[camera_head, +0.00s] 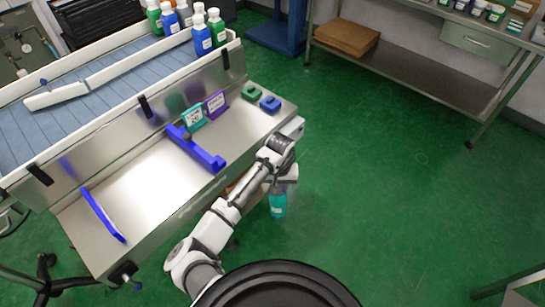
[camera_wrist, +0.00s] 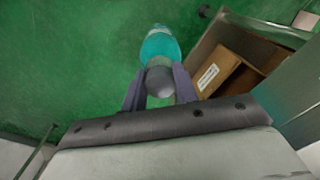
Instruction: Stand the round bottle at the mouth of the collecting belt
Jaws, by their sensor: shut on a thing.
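My gripper (camera_wrist: 158,84) is shut on the grey cap of a teal bottle (camera_wrist: 160,45). The bottle has a rounded body and points away from the wrist. In the head view the teal bottle (camera_head: 278,206) hangs upright over the green floor, just off the right front side of the steel bench. My arm partly hides the gripper there. A belt with a blue-grey surface (camera_head: 110,88) and white side rails runs along the back of the bench at upper left. I cannot tell which end is its mouth.
Several white-capped bottles (camera_head: 202,38) crowd the belt's upper right end. A white bar (camera_head: 55,96) lies across the belt. The steel bench top (camera_head: 150,185) carries a blue bracket (camera_head: 197,150), small signs (camera_head: 215,102) and green and blue blocks (camera_head: 270,104). Open floor lies to the right.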

